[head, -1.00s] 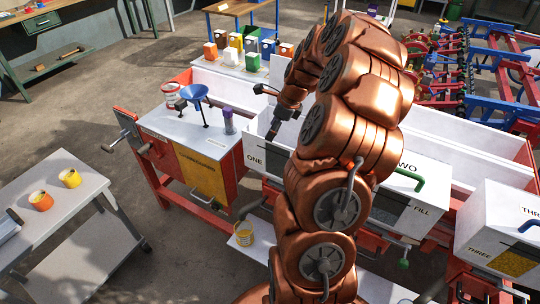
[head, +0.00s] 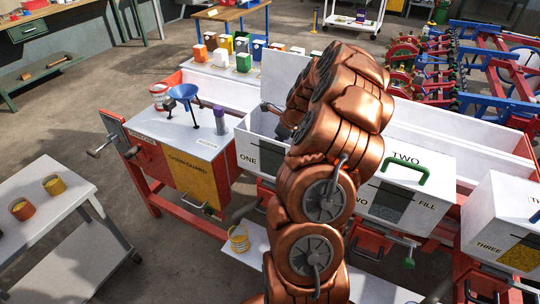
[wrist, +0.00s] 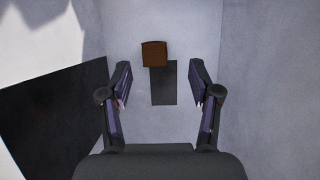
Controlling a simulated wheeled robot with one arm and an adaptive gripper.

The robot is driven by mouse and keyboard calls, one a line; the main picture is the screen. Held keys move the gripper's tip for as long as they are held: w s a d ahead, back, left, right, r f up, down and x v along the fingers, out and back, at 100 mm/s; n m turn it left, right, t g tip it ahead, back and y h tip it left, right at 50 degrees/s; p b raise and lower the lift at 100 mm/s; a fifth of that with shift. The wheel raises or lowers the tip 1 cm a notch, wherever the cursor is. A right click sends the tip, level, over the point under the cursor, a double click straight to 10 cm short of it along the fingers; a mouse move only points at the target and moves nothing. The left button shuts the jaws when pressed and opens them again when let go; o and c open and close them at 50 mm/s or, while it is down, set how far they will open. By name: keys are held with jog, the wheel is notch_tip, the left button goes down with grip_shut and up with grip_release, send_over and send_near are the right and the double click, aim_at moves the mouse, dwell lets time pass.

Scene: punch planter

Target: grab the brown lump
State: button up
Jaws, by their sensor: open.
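The brown lump (wrist: 154,54) is a small block-like piece inside a white-walled hopper, seen in the wrist view. A dark grey rectangle lies just below it on the hopper's surface. My gripper (wrist: 161,84) is open and empty. The lump shows between and beyond its fingertips, a little left of centre, and no finger touches it. In the head view the hopper marked ONE (head: 249,157) is open at the top, and my arm reaches down to it.
White hopper walls (wrist: 252,85) stand close around the gripper. A raised white panel (head: 283,75) stands behind hopper ONE. The closed hopper TWO (head: 430,170) with a green handle is to the right.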

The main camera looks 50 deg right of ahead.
jog(key=x, duration=0.1)
jog(key=p+x, duration=0.1)
jog(key=x, duration=0.1)
jog(key=shift+a+f, duration=0.2)
jog(key=shift+a, duration=0.25)
jog(key=shift+w+f, duration=0.2)
jog(key=shift+f, duration=0.3)
jog(key=c, duration=1.1)
